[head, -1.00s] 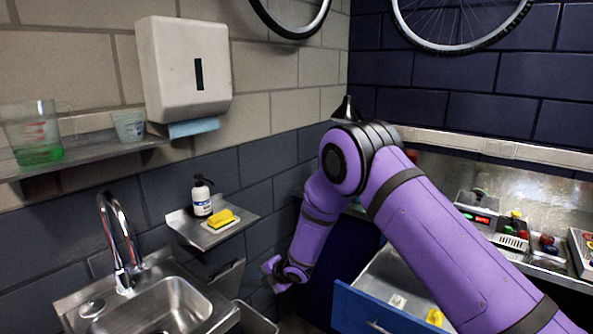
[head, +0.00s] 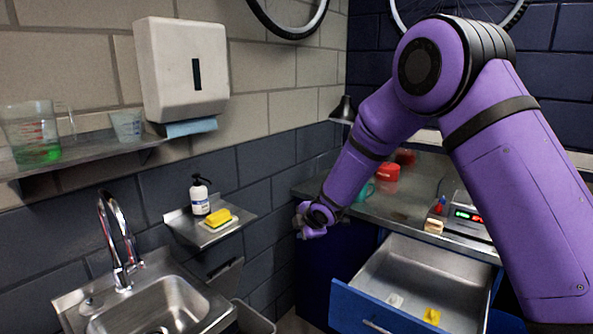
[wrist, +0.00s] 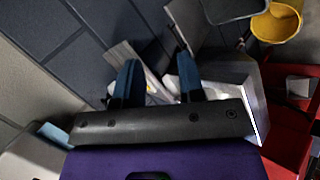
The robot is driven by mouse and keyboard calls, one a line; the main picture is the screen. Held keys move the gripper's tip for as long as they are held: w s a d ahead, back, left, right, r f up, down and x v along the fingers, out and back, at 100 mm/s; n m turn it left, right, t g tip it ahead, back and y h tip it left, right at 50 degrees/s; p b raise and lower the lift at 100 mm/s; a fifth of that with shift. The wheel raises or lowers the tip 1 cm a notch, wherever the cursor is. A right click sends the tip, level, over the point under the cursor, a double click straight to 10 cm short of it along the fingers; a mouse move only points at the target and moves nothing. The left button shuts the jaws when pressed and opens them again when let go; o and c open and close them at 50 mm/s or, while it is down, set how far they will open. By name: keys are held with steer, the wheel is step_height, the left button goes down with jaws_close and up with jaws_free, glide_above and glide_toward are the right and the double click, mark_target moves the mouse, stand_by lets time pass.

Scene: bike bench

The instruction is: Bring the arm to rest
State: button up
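My purple arm crosses the right half of the head view. Its gripper (head: 312,222) hangs in the air in front of the wall corner, right of the small wall shelf and left of the open drawer. In the wrist view my gripper (wrist: 158,68) has its two dark fingers apart. I see nothing held between them, only pale shapes behind.
A blue-fronted drawer (head: 385,309) stands open below the metal workbench (head: 400,207). A small wall shelf (head: 181,230) holds a soap bottle (head: 200,197) and a yellow sponge (head: 218,218). A sink (head: 165,306) is at lower left. A towel dispenser (head: 182,70) hangs above.

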steer(key=s+d+r+m+h, duration=0.2)
steer(key=s+d+r+m, duration=0.4)
steer(key=s+d+r, duration=0.35)
steer(key=s+d+r+m+h, duration=0.2)
steer(key=s+d+r+m, duration=0.35)
steer(key=d+r, duration=0.65)
steer(key=s+d+r+m, duration=0.1)
steer(key=s+d+m, duration=0.1)
steer(key=s, duration=0.8)
steer(key=s+d+r+m+g, duration=0.1)
steer(key=s+m, duration=0.4)
steer(key=s, duration=0.5)
steer(key=s+d+r+m+g, duration=0.1)
steer(key=s+d+r+m, duration=0.1)
steer(key=s, duration=0.7)
steer(key=shift+s+d+r+m, duration=0.25)
steer(key=shift+s+d+m, duration=0.15)
steer(key=shift+d+m, duration=0.6)
